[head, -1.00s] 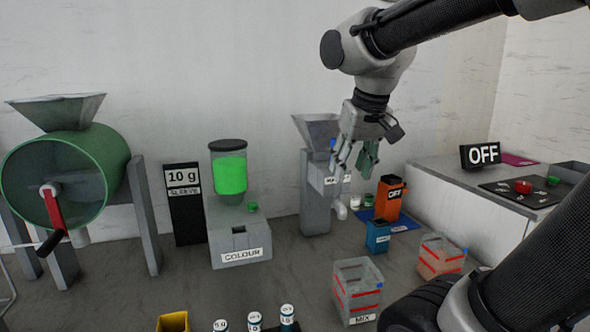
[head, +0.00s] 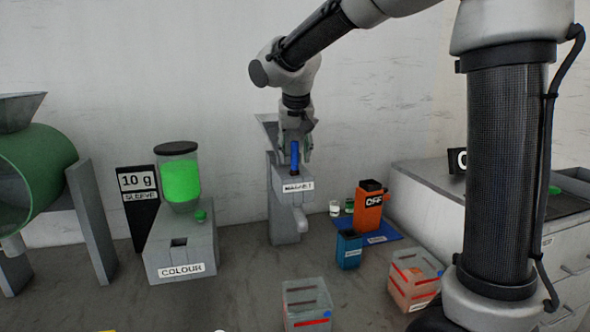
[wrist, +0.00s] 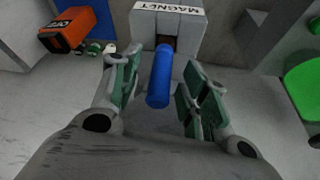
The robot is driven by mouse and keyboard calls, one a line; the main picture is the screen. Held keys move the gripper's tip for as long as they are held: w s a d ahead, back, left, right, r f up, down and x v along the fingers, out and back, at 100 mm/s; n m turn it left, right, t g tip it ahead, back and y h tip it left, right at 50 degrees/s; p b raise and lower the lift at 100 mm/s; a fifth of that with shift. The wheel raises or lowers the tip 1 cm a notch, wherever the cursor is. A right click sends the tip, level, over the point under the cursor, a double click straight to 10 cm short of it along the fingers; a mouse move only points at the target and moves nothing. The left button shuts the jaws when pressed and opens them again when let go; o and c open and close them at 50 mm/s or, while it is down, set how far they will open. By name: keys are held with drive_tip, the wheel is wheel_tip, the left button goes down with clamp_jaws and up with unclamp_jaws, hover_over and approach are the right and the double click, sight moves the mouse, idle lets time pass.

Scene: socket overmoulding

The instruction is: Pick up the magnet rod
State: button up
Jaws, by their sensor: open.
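The magnet rod is a blue cylinder (wrist: 158,82) that stands up from the grey housing labelled MAGNET (wrist: 178,24) in the wrist view. In the head view the blue rod (head: 295,158) rises above the same grey MAGNET housing (head: 291,205). My gripper (wrist: 158,88) is open, with green-padded fingers on either side of the rod. In the wrist view gaps show between the rod and both fingers. In the head view my gripper (head: 296,150) is right at the rod's upper part. The rod's lower end is hidden in the housing.
An orange box marked OFF (head: 369,208) and a blue container (head: 348,250) stand right of the housing. The COLOUR dispenser (head: 182,245) stands to its left. Clear bins (head: 308,300) are in front. A grey counter (head: 440,200) is at the right.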

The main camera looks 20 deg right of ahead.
drive_tip(key=shift+w+d+f, duration=0.1)
drive_tip(key=shift+w+f, duration=0.05)
drive_tip(key=shift+f, duration=0.3)
clamp_jaws()
drive_tip(key=shift+r, duration=0.1)
